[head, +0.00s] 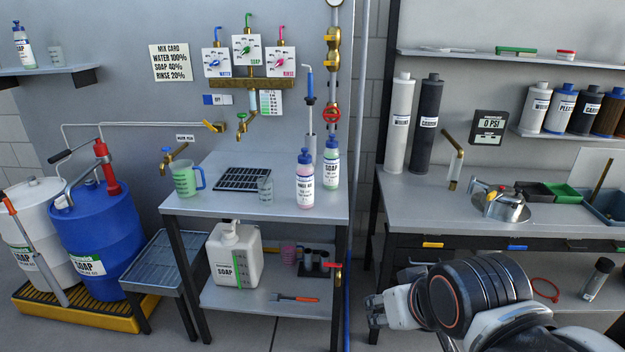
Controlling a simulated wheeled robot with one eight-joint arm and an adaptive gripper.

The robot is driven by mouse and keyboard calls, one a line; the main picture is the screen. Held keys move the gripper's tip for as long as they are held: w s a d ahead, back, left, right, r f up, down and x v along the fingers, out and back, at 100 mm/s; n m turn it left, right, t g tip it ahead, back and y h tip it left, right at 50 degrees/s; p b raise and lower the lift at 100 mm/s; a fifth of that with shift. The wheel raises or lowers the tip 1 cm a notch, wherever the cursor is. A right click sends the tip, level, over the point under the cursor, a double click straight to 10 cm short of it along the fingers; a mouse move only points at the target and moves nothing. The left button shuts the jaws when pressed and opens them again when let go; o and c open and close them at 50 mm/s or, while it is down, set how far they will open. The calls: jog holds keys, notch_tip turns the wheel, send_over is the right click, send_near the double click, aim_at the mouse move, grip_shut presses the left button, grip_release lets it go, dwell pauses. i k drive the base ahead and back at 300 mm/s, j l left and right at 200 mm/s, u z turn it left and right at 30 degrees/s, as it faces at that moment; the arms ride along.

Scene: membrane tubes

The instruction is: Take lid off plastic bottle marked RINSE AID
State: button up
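The RINSE AID bottle (305,186) is pink with a white label and stands upright on the steel table near its right end. Its blue lid (305,156) is on top of it. A green SOAP bottle (331,168) with a similar blue lid stands just behind it to the right. My gripper (374,309) is low at the lower middle right, in front of the bench and well apart from the bottle. Its fingers are small and seen at an angle, so I cannot tell whether it is open or shut. I see nothing held in it.
The steel table (215,206) also bears a green measuring jug (186,180), a black drain grid (243,179) and a clear beaker (265,191). A red valve wheel (331,115) is above the bottles. The table's front edge is clear. The right bench (420,206) stands beyond a gap.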

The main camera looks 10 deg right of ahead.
aim_at(303, 158)
jog(key=i+l, duration=0.25)
jog(key=i, duration=0.15)
jog(key=i+l+u, duration=0.1)
jog(key=i+l, duration=0.15)
jog(key=i, duration=0.2)
